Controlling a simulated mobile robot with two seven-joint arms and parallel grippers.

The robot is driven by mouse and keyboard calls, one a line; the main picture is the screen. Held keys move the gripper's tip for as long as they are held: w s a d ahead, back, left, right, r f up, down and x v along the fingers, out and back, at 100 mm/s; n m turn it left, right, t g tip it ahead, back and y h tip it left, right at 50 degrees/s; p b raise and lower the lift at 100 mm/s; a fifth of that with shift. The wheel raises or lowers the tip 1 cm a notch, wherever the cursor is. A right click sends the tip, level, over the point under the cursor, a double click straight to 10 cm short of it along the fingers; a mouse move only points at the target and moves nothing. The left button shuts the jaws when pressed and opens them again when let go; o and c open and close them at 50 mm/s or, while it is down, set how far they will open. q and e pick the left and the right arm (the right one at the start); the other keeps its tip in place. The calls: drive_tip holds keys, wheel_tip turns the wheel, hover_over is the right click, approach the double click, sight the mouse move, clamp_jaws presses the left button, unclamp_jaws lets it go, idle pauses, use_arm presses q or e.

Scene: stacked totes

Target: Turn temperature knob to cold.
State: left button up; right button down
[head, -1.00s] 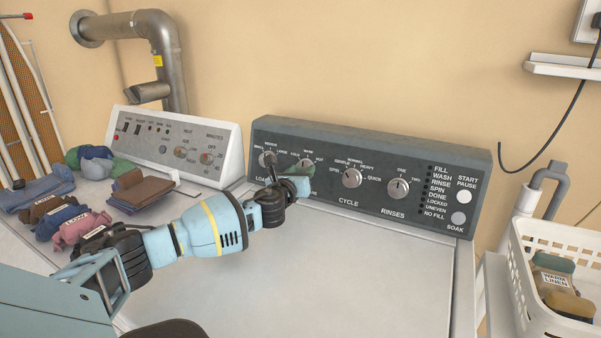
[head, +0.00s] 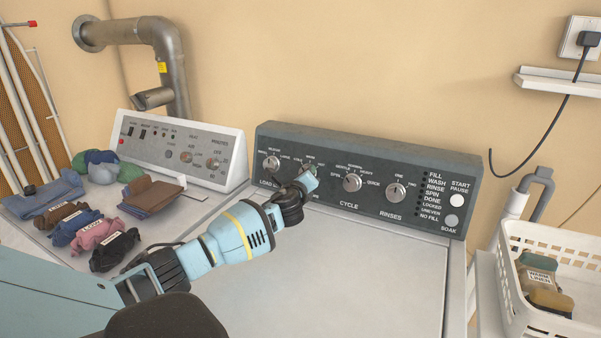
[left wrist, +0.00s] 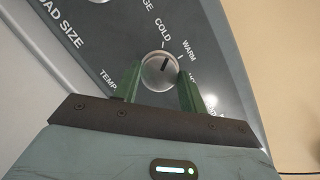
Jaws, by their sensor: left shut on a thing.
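The temperature knob (left wrist: 158,72) is a round silver knob with a dark pointer line on the dark washer panel (head: 430,210). In the left wrist view it sits between the two green fingers of my left gripper (left wrist: 160,85), which are shut on its sides. The pointer line aims up and slightly right, toward the space between the COLD (left wrist: 163,29) and WARM (left wrist: 189,50) labels; I cannot tell that it meets either mark. In the head view my left gripper (head: 308,172) reaches the panel and hides most of the knob. My right gripper is not in view.
The load size knob (head: 271,163) is left of the gripper; the cycle knob (head: 352,183) and rinses knob (head: 396,192) are right. Folded clothes (head: 152,197) lie on the dryer at left. A white basket (head: 510,285) stands at right. The washer lid (head: 340,270) is clear.

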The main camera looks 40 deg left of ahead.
use_arm(q)
drive_tip(key=shift+r+n+g+p, duration=0.15)
drive_tip(key=shift+n+g+p, duration=0.45)
drive_tip(key=shift+n, duration=1.2)
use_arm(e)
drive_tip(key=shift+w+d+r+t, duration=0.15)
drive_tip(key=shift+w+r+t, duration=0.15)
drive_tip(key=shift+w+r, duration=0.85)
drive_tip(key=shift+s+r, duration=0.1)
use_arm(q)
drive_tip(key=o, duration=1)
drive_tip(key=shift+c, duration=0.2)
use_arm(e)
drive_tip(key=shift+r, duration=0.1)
